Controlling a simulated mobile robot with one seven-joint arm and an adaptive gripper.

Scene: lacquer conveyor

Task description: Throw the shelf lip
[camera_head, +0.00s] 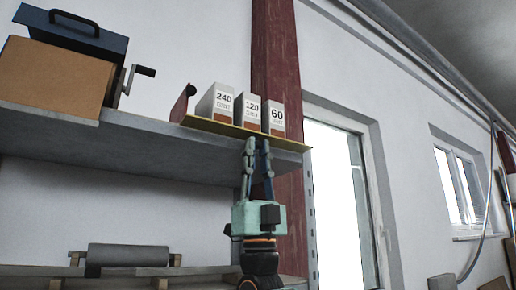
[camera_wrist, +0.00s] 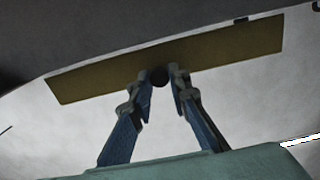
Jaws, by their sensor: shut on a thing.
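The shelf lip (camera_head: 210,124) is a thin yellowish strip along the front edge of the upper shelf, below the grit boxes. In the wrist view it is a long ochre board (camera_wrist: 100,76) seen from below, slightly tilted. A dark round knob (camera_wrist: 159,76) sits at its lower edge. My gripper (camera_head: 257,145) reaches up from below to the lip. In the wrist view its fingertips (camera_wrist: 159,85) are on either side of the knob and shut on it. The knob is hidden by the fingers in the head view.
Boxes marked 240 (camera_head: 216,104), 120 (camera_head: 247,112) and 60 (camera_head: 273,118) stand above the lip, beside a dark red upright piece (camera_head: 182,104). A roller (camera_head: 128,256) is below. A red post (camera_head: 276,60) stands behind.

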